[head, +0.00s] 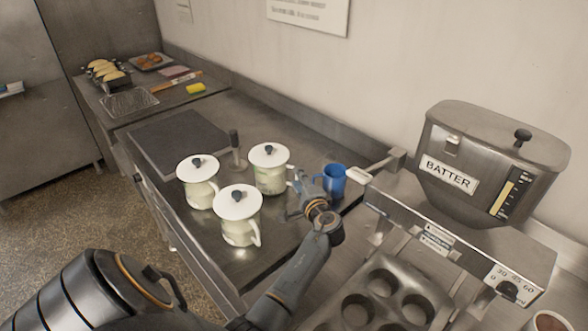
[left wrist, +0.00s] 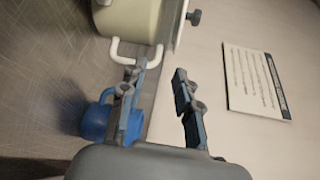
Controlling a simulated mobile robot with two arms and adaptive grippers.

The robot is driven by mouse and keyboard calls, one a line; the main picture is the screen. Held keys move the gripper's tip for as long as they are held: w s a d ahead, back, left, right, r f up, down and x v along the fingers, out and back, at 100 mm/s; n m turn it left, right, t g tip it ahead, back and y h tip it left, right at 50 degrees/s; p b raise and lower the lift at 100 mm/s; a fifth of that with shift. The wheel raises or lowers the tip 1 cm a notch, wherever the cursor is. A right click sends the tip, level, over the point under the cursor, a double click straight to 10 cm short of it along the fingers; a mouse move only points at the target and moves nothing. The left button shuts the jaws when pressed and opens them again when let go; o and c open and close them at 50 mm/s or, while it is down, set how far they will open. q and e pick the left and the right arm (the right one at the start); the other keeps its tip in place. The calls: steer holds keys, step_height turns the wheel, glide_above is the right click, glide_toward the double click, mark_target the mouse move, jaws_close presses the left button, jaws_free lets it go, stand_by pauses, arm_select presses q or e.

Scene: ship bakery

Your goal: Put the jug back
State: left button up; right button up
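Three cream jugs with white lids and dark knobs stand upright on the steel counter: a left one (head: 199,190), a front one (head: 240,225) and a back right one (head: 270,175). My left gripper (head: 300,186) is at the handle side of the back right jug. In the left wrist view, that jug (left wrist: 130,20) is at the top, its white handle (left wrist: 119,52) just beyond the fingertips. The left gripper (left wrist: 160,72) is open, with a clear gap between its fingers. Whether the handle lies between the fingertips, I cannot tell. My right gripper is not in view.
A blue mug (head: 334,182) stands close right of my left gripper; it also shows in the left wrist view (left wrist: 97,121). The batter dispenser (head: 480,165) and a muffin tin (head: 385,295) are at the right. A dark flat plate (head: 178,140) lies behind the jugs.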

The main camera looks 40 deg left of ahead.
arm_select(q)
steer(key=f+p+v, duration=0.1)
steer(key=v, duration=0.5)
steer(key=shift+d+r, duration=0.2)
steer(key=shift+r, duration=0.35)
